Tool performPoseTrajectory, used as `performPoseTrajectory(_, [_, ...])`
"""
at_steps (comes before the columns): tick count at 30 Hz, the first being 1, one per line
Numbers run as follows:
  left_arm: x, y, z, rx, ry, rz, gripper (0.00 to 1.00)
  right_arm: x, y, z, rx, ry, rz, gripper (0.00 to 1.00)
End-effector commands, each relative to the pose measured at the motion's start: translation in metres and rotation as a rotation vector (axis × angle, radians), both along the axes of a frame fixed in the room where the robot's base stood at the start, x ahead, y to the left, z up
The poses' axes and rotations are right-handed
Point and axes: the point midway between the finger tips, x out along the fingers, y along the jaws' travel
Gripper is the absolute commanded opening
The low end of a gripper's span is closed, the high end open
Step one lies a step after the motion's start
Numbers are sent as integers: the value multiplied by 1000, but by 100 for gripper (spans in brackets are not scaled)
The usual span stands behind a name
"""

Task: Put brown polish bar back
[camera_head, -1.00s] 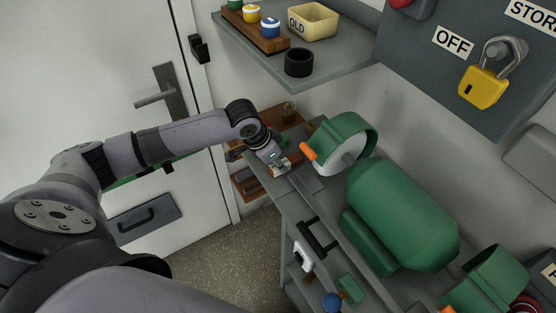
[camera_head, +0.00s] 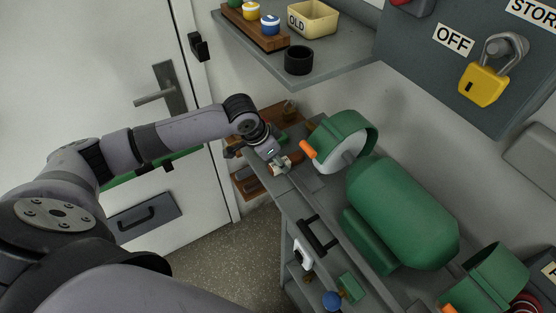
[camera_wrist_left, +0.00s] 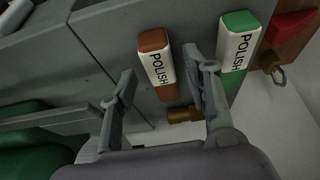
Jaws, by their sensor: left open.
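The brown polish bar (camera_wrist_left: 157,63) has a white label reading POLISH and lies on a grey surface in the left wrist view. My left gripper (camera_wrist_left: 160,68) is open, with one finger on each side of the bar. A gap shows between the bar and the left finger; I cannot tell whether the right finger touches it. A green polish bar (camera_wrist_left: 239,50) lies to the right, outside the fingers. In the head view my left gripper (camera_head: 280,166) is at the bench's far end, where the bar is too small to make out clearly. My right gripper is not in view.
The green grinder (camera_head: 343,142) with an orange handle and green motor housing (camera_head: 402,215) stand right of my gripper. A grey shelf (camera_head: 340,62) hangs above. A brass-coloured piece (camera_wrist_left: 184,114) is near the right finger. A white door (camera_head: 100,60) is left.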

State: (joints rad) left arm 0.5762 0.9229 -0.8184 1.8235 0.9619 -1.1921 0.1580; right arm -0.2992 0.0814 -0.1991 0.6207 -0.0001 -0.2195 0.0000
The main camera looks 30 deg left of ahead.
Motion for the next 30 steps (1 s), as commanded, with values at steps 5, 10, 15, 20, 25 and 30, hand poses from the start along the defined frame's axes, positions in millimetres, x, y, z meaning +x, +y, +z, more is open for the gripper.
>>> performPoseTrajectory(5, [-11, 8, 32, 3, -6, -1, 45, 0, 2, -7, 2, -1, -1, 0])
performPoseTrajectory(10, [-23, 15, 66, 2, -5, 0, 45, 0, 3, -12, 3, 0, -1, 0])
performPoseTrajectory(15, [-32, 19, 90, 2, -3, 0, 45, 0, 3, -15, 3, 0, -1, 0])
performPoseTrajectory(20, [-37, 21, 101, 1, 0, 0, 45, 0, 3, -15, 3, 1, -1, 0])
performPoseTrajectory(25, [-37, 21, 103, 0, 0, 0, 45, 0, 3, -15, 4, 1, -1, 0])
performPoseTrajectory(30, [-37, 21, 102, 0, 0, 0, 45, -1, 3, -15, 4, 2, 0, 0])
